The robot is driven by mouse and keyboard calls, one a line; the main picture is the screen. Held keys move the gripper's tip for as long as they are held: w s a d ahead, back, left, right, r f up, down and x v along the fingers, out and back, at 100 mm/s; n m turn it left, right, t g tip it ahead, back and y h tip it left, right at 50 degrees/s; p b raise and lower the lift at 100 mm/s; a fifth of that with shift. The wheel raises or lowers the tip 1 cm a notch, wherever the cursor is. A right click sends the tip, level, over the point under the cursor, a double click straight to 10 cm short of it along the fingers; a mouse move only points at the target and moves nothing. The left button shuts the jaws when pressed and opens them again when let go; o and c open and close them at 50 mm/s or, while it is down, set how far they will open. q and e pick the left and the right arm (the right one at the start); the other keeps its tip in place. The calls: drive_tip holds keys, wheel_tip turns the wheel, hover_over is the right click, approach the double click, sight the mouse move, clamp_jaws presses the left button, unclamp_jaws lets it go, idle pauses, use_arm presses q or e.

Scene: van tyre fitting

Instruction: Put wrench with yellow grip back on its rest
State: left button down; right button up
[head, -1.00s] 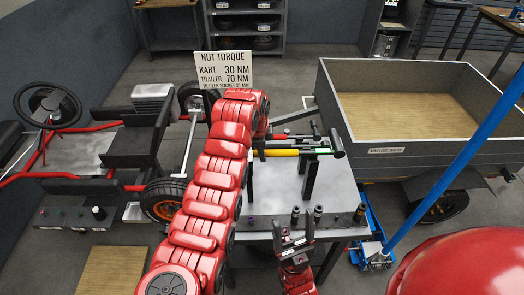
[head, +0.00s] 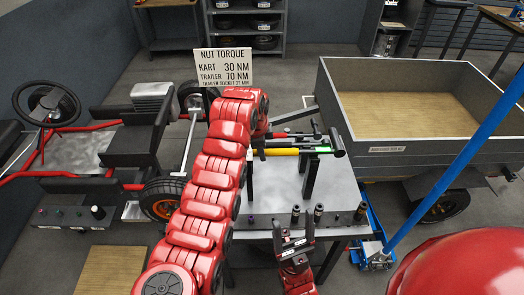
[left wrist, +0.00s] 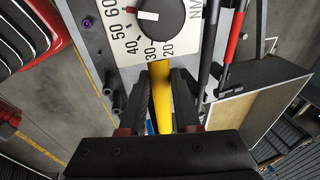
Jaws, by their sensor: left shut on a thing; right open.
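The wrench with the yellow grip (head: 283,152) lies roughly level over the grey bench, along the dark rest (head: 309,180) with its upright posts. I cannot tell whether it touches the rest. My left gripper (left wrist: 160,95) is shut on the yellow grip (left wrist: 161,82), which runs between its fingers in the left wrist view. In the head view, my left arm partly hides that gripper and the wrench's left end. My right gripper (head: 292,244) is open and empty, low in front of the bench's near edge.
Other wrenches, one with a red handle (left wrist: 235,42), lie beside the yellow grip. A dial plate (left wrist: 150,25) is close by. Several dark sockets (head: 295,214) stand along the bench's front edge. A trailer (head: 385,150) and blue jack handle (head: 450,175) are on the right.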

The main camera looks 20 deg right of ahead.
use_arm(q)
drive_tip(key=shift+w+r+b, duration=0.1)
drive_tip(key=shift+r+b, duration=0.05)
drive_tip(key=shift+b, duration=0.7)
idle(1.1)
drive_tip(key=shift+f+b, duration=0.55)
drive_tip(key=shift+f, duration=0.7)
drive_tip(key=c, duration=0.5)
unclamp_jaws()
drive_tip(key=shift+c, duration=0.2)
